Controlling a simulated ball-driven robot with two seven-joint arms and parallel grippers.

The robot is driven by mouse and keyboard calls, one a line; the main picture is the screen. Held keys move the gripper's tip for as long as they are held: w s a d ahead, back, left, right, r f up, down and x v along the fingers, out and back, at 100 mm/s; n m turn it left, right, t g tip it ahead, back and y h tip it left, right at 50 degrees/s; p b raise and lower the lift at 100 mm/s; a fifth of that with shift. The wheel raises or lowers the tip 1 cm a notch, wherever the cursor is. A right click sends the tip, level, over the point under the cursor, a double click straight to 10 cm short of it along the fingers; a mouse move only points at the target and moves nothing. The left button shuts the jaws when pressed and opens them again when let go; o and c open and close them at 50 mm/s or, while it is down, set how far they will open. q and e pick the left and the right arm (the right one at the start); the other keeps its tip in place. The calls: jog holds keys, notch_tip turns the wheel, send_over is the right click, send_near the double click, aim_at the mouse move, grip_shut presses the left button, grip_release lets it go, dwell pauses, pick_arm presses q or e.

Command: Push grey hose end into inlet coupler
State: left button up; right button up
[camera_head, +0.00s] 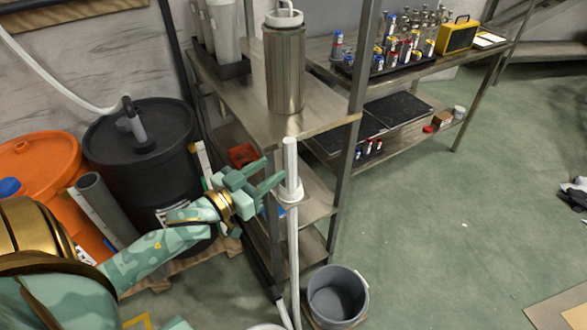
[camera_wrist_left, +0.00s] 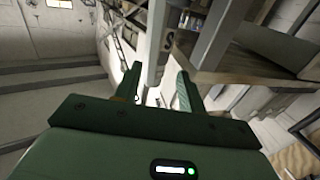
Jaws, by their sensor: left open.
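A pale grey upright tube (camera_head: 293,240), which looks like the grey hose, stands in front of the metal shelf. Its free end (camera_head: 290,147) points up, and a whitish collar sits around it lower down. My left gripper (camera_head: 270,174) is open just left of the tube, below its top end. In the left wrist view a pale upright tube (camera_wrist_left: 158,45) shows beyond and between the two open fingertips (camera_wrist_left: 157,88); I cannot tell whether they touch it. I cannot make out the inlet coupler for certain. My right gripper is not in view.
A steel canister (camera_head: 284,70) stands on the metal shelf (camera_head: 325,112) above the tube's end. A black drum (camera_head: 105,155) and an orange drum (camera_head: 40,165) stand at left. A grey bucket (camera_head: 337,297) sits on the floor below. Floor at right is mostly clear.

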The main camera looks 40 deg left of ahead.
aim_at(285, 161)
pick_arm(q)
jog(key=shift+w+d, duration=0.15)
jog(key=shift+w, duration=0.8)
jog(key=w+b, duration=0.1)
jog(key=w, duration=0.1)
jog(key=w+d+b, duration=0.1)
jog(key=w, duration=0.1)
jog(key=shift+w+f+b, duration=0.1)
jog(key=shift+w+b, duration=0.15)
jog(key=shift+b, duration=0.15)
jog(key=shift+w, duration=0.35)
jog(key=shift+r, duration=0.2)
grip_shut()
